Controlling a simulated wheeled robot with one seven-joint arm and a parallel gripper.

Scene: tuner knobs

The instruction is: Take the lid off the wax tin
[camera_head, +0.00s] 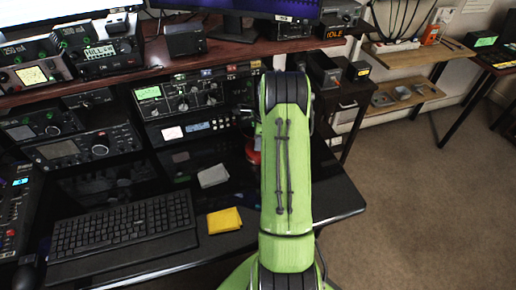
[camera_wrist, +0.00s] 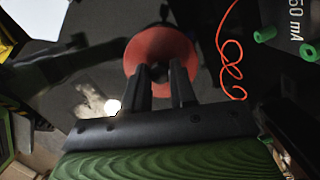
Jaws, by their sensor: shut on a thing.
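The lid (camera_wrist: 160,47) shows in the wrist view as a red disc with a dark knob at its middle. My gripper (camera_wrist: 160,78) reaches it from below in that picture, with its two black fingers shut on the knob. The tin under the lid cannot be made out in the wrist view. In the head view a small red part (camera_head: 252,157) shows at the left edge of my green arm, over the black desk. My arm hides the rest of it and my gripper there. I cannot tell whether the lid sits on the tin or is raised.
A yellow cloth (camera_head: 224,221), a pale grey pad (camera_head: 213,175) and a black keyboard (camera_head: 125,226) lie on the desk (camera_head: 335,195). Radio sets (camera_head: 185,97) stand behind. A red coiled cord (camera_wrist: 229,60) runs close to the lid. Brown floor (camera_head: 420,190) is open at right.

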